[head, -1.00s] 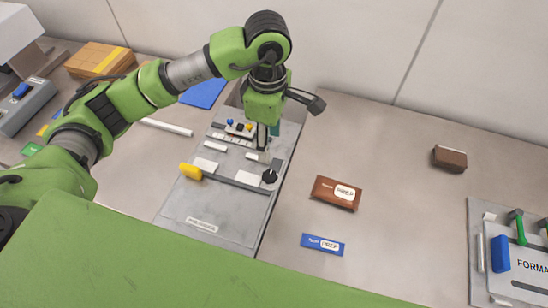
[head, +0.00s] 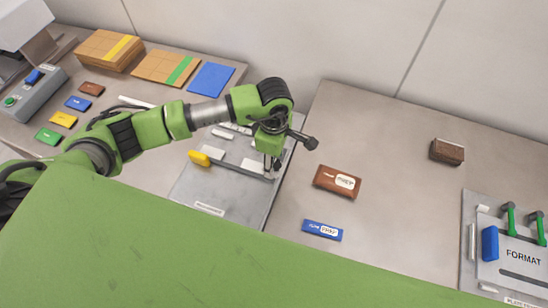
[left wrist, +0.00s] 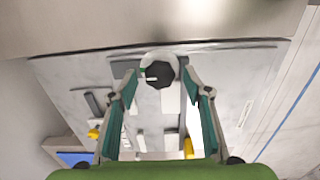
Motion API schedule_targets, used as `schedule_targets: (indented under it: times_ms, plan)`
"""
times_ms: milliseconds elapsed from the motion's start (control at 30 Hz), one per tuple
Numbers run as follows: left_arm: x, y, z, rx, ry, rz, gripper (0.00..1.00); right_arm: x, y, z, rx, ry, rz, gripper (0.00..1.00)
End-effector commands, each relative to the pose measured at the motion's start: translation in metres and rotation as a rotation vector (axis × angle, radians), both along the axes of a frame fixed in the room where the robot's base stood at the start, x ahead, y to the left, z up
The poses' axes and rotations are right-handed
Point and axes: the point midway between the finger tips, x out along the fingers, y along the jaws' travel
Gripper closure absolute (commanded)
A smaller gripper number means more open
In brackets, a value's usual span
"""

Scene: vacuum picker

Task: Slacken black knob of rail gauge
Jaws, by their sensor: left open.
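The black knob (left wrist: 160,74) shows in the left wrist view with a white pointer mark and a pale round disc behind it. It sits on the grey rail gauge plate (left wrist: 70,78). My left gripper (left wrist: 163,90) is open, with one green finger on each side of the knob in that view; I cannot tell whether they touch it. In the head view my left gripper (head: 271,167) points down at the right edge of the gauge plate (head: 235,200) and hides the knob. A yellow handle (head: 199,158) sits at the plate's left side. My right gripper is not in view.
A brown packet (head: 337,181) and a blue packet (head: 322,230) lie right of the gauge. A brown block (head: 447,151) and a FORMAT panel (head: 522,256) are further right. Several cards and a control box (head: 32,93) are at left. The table's middle right is clear.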

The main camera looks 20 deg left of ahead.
Motion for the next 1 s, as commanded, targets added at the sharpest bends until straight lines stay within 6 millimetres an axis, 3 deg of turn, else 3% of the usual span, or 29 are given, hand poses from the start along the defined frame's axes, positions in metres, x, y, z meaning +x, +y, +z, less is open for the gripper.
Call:
schedule_targets:
  times_ms: [167, 300, 667, 1000]
  plan:
    - [0.000, 0.000, 0.000, 0.000, 0.000, 0.000, 0.57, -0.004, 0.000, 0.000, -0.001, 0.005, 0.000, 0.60]
    - [0.000, 0.000, 0.000, 0.000, 0.000, 0.000, 0.93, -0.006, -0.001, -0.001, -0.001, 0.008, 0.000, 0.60]
    - [0.000, 0.000, -0.001, -0.001, 0.000, 0.029, 0.93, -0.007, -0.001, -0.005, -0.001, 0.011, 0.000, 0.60]
    - [0.001, 0.000, -0.003, 0.000, -0.002, 0.234, 0.93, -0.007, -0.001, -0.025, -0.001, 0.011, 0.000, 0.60]
